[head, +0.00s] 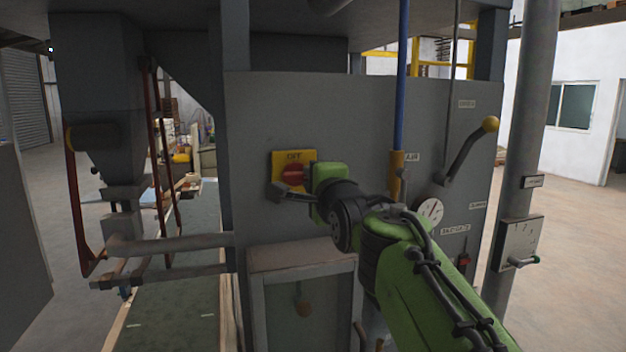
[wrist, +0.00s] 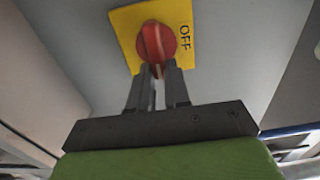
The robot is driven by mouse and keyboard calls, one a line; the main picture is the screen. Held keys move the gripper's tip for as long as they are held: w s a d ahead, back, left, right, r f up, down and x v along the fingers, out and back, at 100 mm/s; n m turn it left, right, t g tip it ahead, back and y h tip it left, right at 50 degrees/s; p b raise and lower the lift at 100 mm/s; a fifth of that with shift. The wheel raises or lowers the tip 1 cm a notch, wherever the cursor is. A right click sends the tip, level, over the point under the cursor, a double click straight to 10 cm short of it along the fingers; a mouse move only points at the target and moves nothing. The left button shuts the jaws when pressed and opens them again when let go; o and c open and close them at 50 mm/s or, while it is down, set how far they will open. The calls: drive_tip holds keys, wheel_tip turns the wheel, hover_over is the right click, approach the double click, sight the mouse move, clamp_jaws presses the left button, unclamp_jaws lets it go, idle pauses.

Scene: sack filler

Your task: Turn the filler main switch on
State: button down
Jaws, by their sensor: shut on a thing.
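The main switch is a red rotary knob (head: 293,174) on a yellow plate (head: 280,157) marked OFF, on the front of the grey cabinet. In the wrist view the red knob (wrist: 157,42) sits in the middle of the yellow plate (wrist: 125,20), with OFF printed on the plate's right side. My gripper (wrist: 158,72) reaches the knob, with a finger on each side of its lower ridge, and is shut on it. In the head view my gripper (head: 290,188) is at the plate, partly covering the knob's lower side.
A grey post (head: 525,130) stands at right.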

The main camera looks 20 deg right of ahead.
drive_tip(key=c, duration=1.1)
unclamp_jaws()
drive_tip(key=s+b, duration=0.1)
drive_tip(key=s, duration=1.4)
drive_tip(key=shift+s, duration=0.4)
drive_tip(key=s+f+n+g+p, duration=0.2)
drive_tip(key=s+f+n+g, duration=0.2)
drive_tip(key=s+f+n, duration=0.2)
drive_tip(key=s+a+f+n+g+p, duration=0.1)
drive_tip(key=s+f+n+g, duration=0.3)
drive_tip(key=f, duration=0.6)
drive_tip(key=s+a+f+n+g+p, duration=0.1)
drive_tip(key=s+f+n+g, duration=0.3)
drive_tip(key=s+f+n, duration=0.4)
drive_tip(key=shift+s+a+f+p, duration=0.1)
drive_tip(key=shift+s+f+p, duration=0.2)
drive_tip(key=shift+s+p, duration=0.45)
